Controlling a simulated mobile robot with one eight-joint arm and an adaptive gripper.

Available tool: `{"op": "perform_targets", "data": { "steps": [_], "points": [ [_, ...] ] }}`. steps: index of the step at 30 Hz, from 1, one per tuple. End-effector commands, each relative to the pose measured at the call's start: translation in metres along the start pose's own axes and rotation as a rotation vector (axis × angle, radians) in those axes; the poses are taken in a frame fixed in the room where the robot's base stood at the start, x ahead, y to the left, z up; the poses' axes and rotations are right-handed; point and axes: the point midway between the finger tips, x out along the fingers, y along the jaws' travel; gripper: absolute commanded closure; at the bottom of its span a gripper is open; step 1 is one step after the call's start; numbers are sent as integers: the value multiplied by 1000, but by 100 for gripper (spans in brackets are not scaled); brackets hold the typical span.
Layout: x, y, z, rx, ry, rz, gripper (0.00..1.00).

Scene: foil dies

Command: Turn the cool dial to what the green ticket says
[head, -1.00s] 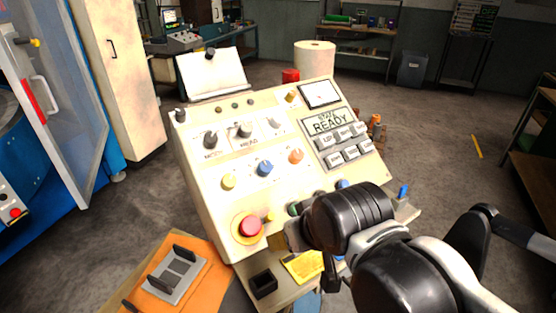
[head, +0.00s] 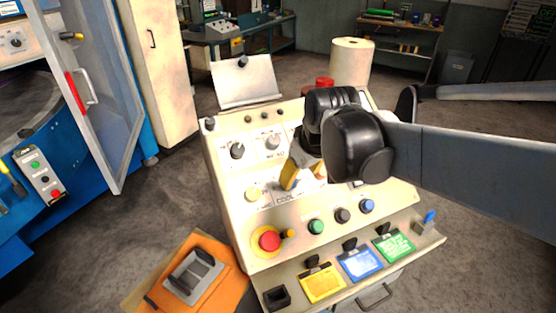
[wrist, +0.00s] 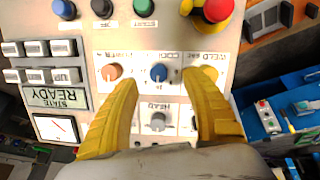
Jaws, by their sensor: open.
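The cool dial is a blue knob (wrist: 159,72) on the sloped cream panel, with a COOL label beside it in the wrist view. My gripper (wrist: 162,77) is open, its yellow fingers on either side of the dial; I cannot tell whether they touch it. In the head view my gripper (head: 303,176) hides the dial, and part of its label shows below. The green ticket (head: 394,246) lies at the right of the panel's front ledge under a black clip. Its writing is too small to read.
An orange knob (wrist: 112,72) and a pale yellow knob (head: 253,194) flank the cool dial. A red emergency button (head: 269,241) and green, black and blue buttons sit below. Yellow (head: 322,283) and blue (head: 361,263) tickets share the ledge with the green one.

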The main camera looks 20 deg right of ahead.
Motion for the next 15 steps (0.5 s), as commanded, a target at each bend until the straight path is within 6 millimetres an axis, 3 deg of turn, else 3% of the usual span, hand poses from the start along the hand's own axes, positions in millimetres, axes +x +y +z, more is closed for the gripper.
{"op": "perform_targets", "data": {
  "steps": [1,5,11,15],
  "points": [
    [1,5,-11,-20,-9,-4,44],
    [9,9,-22,-54,-24,-13,44],
    [30,10,-23,-65,-28,-15,44],
    [58,9,-21,-64,-27,-15,44]
  ]
}}
